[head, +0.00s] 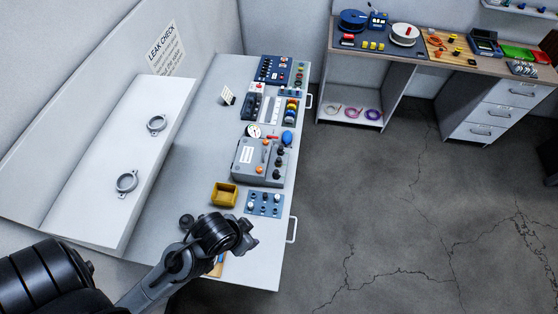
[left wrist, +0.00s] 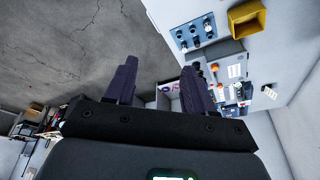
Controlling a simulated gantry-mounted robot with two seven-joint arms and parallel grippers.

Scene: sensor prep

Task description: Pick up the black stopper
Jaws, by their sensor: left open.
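My left gripper (head: 248,236) is over the near end of the long grey bench (head: 205,160); in the left wrist view its two fingers (left wrist: 158,72) are apart with nothing between them. A blue panel (head: 264,204) with small dark and white stoppers or knobs lies just beyond the gripper, and it also shows in the left wrist view (left wrist: 196,32). Which of its pieces is the black stopper I cannot tell. A small dark round object (head: 186,220) shows beside my wrist; I cannot tell what it is. My right gripper is not in view.
A yellow bin (head: 224,193) stands beside the blue panel. A grey instrument box (head: 259,160) and a round gauge (head: 254,131) are farther along. Two metal clamps (head: 127,182) are on a white sloped board at left. A second table (head: 430,55) stands across the open floor.

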